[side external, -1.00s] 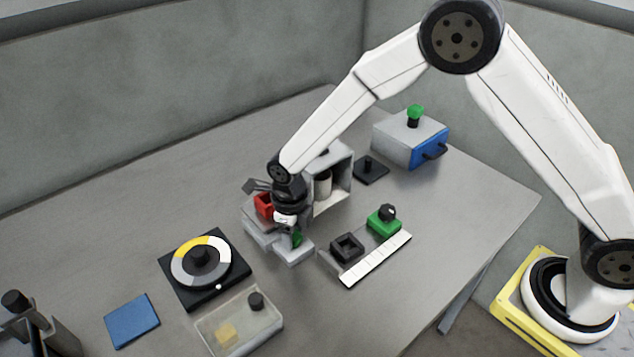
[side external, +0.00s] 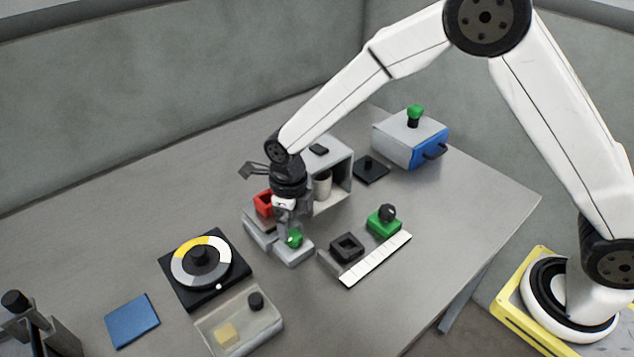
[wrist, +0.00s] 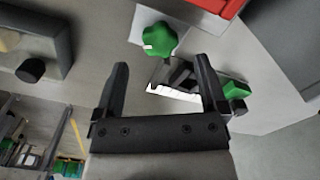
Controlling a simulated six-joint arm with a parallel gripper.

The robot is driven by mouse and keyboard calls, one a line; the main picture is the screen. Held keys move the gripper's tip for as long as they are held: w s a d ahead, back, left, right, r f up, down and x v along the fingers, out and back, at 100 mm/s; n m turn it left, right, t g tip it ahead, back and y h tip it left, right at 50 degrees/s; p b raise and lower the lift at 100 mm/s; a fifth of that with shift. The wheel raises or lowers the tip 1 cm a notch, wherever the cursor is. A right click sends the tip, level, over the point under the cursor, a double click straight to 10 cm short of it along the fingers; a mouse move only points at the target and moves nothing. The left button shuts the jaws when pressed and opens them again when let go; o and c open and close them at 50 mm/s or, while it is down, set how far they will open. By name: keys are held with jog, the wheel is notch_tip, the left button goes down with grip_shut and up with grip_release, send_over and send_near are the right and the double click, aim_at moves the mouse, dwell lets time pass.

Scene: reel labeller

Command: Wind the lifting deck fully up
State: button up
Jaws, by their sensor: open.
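A light grey unit with a low front block (side external: 293,255) stands mid-table; I take it to hold the lifting deck, but cannot tell the deck's height. A green lobed knob (side external: 295,239) sits on the front block. The knob also shows in the wrist view (wrist: 160,38), with a white mark on one lobe. A red open-topped part (side external: 264,204) sits behind it on the unit. My gripper (wrist: 162,75) is open and empty, with the knob ahead of and apart from its fingertips. In the side view, my gripper (side external: 286,225) is just above the knob and hides part of the unit.
A grey open-fronted housing (side external: 340,180) holding a pale cylinder stands close behind my gripper. A black socket block (side external: 347,247), green block (side external: 384,221) and white strip (side external: 376,259) lie to the right. A dial (side external: 202,262) and clear-lidded box (side external: 240,320) lie front left.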

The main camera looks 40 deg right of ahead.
aim_at(294, 234)
jog(key=shift+r, duration=1.9)
jog(key=shift+d, duration=0.1)
jog(key=shift+s+d+r+n, duration=0.15)
jog(key=shift+d+n, duration=0.2)
jog(key=shift+n, duration=0.1)
jog(key=shift+s+d+r+n, duration=0.1)
jog(key=shift+d+n, duration=0.2)
jog(key=shift+n, duration=0.15)
jog(key=s+d+r+n+t, duration=0.1)
jog(key=s+d+n, duration=0.6)
jog(key=n, duration=0.7)
jog(key=s+d+r+n+t, duration=0.1)
jog(key=s+d+r+n, duration=0.1)
jog(key=s+d+n, duration=0.6)
jog(key=shift+s+d+n+t, duration=0.3)
jog(key=shift+d+n, duration=0.2)
jog(key=shift+n, duration=2.7)
jog(key=shift+w, duration=0.15)
